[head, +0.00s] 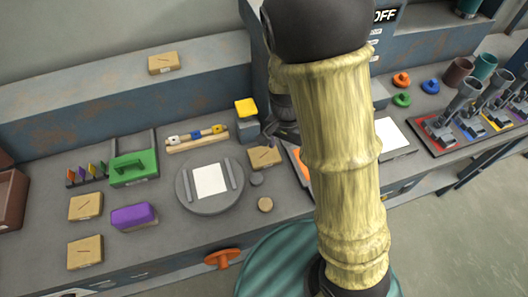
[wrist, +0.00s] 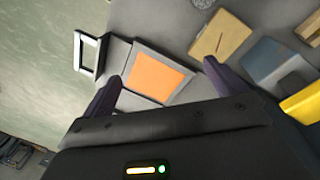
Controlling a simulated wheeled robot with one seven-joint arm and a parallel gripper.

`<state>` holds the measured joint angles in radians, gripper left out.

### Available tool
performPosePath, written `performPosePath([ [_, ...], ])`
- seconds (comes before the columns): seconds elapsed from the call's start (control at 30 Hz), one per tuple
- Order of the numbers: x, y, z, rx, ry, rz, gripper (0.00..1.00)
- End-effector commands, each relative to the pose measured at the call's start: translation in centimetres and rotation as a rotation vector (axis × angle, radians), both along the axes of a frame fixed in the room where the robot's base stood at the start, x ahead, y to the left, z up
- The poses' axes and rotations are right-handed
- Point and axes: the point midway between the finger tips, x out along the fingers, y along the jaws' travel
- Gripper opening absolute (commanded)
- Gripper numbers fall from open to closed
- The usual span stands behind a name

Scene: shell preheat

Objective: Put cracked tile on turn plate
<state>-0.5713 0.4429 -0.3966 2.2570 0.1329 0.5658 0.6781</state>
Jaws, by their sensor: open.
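Several tan tiles, each with a dark line on top, show in the head view: one on the back ledge (head: 163,64), two at the front left (head: 85,206) (head: 84,252), and one (head: 265,157) just right of the turn plate. I cannot tell which is the cracked tile. The turn plate (head: 188,202) is a round grey disc with a white square and two grey bars on it. My gripper (wrist: 160,86) is open and empty above a grey plate with an orange square (wrist: 158,75). A tan tile (wrist: 219,37) lies near the right finger in the wrist view.
A grey block with a yellow top (head: 246,112) stands behind the nearby tile. A green holder (head: 133,167) and purple block (head: 133,216) stand left of the turn plate. My arm hides part of the bench. Coloured rings and clamp-like devices stand at the right.

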Motion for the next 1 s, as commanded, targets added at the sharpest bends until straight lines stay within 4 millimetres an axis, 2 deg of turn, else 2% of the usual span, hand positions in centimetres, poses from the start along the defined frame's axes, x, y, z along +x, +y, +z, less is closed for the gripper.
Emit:
performPosePath([
  [0.03, 0.4, 1.1, -0.1, -0.038, 0.012, -0.038, 0.96],
  [0.17, 1.4, 3.3, -0.8, -0.143, 0.009, -0.174, 0.96],
  [0.33, 2.5, 6.6, -1.2, -0.286, -0.063, -0.33, 0.96],
  [0.53, 3.4, 11.5, -0.6, -0.422, -0.241, -0.486, 0.96],
  [0.7, 3.5, 15.9, 0.3, -0.47, -0.418, -0.581, 0.96],
  [0.83, 3.3, 17.7, 0.7, -0.473, -0.491, -0.619, 0.96],
  [1.0, 3.3, 18.0, 0.6, -0.472, -0.504, -0.63, 0.96],
])
